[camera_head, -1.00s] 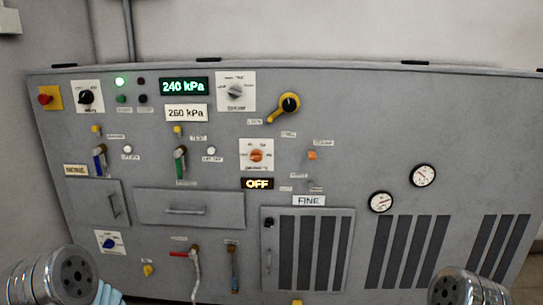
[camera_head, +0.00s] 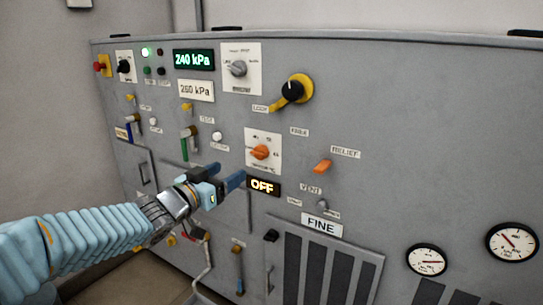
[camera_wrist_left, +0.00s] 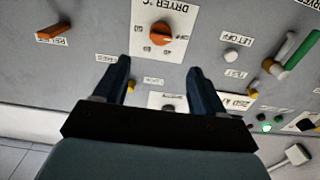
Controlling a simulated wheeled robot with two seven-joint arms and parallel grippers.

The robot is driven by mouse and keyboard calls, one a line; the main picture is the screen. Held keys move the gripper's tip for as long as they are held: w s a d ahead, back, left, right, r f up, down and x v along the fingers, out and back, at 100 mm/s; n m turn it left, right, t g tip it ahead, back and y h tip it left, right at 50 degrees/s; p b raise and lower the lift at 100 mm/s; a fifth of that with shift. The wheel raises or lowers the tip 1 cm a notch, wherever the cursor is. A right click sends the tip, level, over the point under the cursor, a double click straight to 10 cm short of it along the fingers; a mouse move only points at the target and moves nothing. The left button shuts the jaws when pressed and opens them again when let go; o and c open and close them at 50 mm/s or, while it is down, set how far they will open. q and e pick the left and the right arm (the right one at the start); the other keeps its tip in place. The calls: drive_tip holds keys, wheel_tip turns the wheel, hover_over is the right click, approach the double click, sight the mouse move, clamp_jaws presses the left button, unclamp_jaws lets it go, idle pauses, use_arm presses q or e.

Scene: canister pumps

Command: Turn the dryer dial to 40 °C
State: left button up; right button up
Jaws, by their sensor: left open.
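In the left wrist view the orange dial (camera_wrist_left: 160,35) shows at the top middle, on a plate lettered DRYER °C. My left gripper (camera_head: 238,178) is open and empty, below and left of the dial, apart from it. In the wrist view its two dark blue fingers (camera_wrist_left: 158,80) are spread with the dial beyond their tips. My right gripper is out of view.
An orange RELIEF lever (camera_head: 322,166) stands right of the dial. A yellow-and-black rotary handle (camera_head: 290,92) is above right. A green-handled lever (camera_head: 190,145) and a white button (camera_head: 217,137) are on the left. Two gauges (camera_head: 427,260) (camera_head: 512,242) are at the lower right.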

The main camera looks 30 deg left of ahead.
sight(256, 156)
use_arm(q)
drive_tip(key=w, duration=0.8)
drive_tip(key=w+d, duration=0.1)
drive_tip(key=w, duration=0.4)
drive_tip(key=shift+f+p, duration=0.1)
drive_tip(key=shift+p, duration=0.2)
drive_tip(key=shift+s, duration=0.1)
drive_tip(key=c, duration=1.1)
drive_tip(key=shift+o, duration=0.2)
drive_tip(key=shift+f, duration=0.1)
